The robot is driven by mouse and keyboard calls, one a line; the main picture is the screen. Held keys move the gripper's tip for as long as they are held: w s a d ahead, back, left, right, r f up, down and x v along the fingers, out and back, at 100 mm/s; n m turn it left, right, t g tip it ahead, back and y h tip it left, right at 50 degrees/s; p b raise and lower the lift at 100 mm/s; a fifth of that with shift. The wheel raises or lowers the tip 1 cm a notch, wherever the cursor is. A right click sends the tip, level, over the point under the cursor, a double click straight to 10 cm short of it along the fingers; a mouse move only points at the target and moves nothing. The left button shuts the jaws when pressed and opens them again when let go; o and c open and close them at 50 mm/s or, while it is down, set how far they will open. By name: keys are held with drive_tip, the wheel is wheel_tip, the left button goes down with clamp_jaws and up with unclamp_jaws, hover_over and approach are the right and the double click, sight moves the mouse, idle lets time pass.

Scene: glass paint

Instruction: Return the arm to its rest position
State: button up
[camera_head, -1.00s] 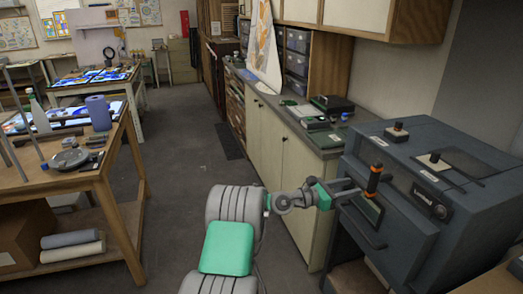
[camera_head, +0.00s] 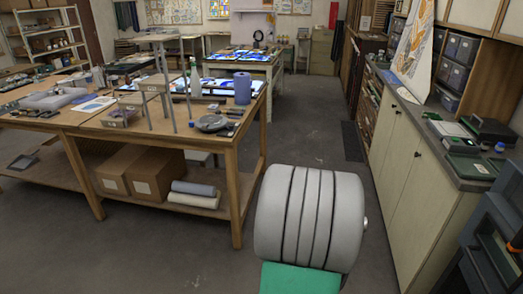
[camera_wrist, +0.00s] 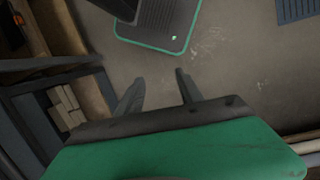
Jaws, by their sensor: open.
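In the wrist view my gripper (camera_wrist: 158,84) points down over bare grey floor (camera_wrist: 225,70). Its two dark fingers are spread apart with nothing between them. In the head view the gripper itself is hidden. Only a grey ribbed part and a green part of my own arm show at the bottom centre, over the floor (camera_head: 310,130).
A wooden workbench (camera_head: 232,165) with tools and a blue roll (camera_head: 242,88) stands to the left. Cream cabinets (camera_head: 405,170) with a grey counter run along the right. The dark kiln (camera_head: 495,235) is at the right edge.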

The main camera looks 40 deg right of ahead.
drive_tip(key=w+a+r+n+t, duration=0.2)
drive_tip(key=w+a+r+n, duration=0.2)
drive_tip(key=a, duration=0.4)
drive_tip(key=w+a+r+n+t+h, duration=0.1)
drive_tip(key=w+a+r+n+t, duration=0.1)
drive_tip(key=w+a+r+n, duration=0.2)
drive_tip(key=w+a+r+n+t, duration=0.2)
drive_tip(key=w+a+r+n, duration=0.2)
drive_tip(key=w+a+r, duration=0.3)
drive_tip(key=a+r, duration=0.3)
drive_tip(key=a, duration=0.4)
drive_tip(key=shift+w+h, duration=0.25)
drive_tip(key=shift+h, duration=0.05)
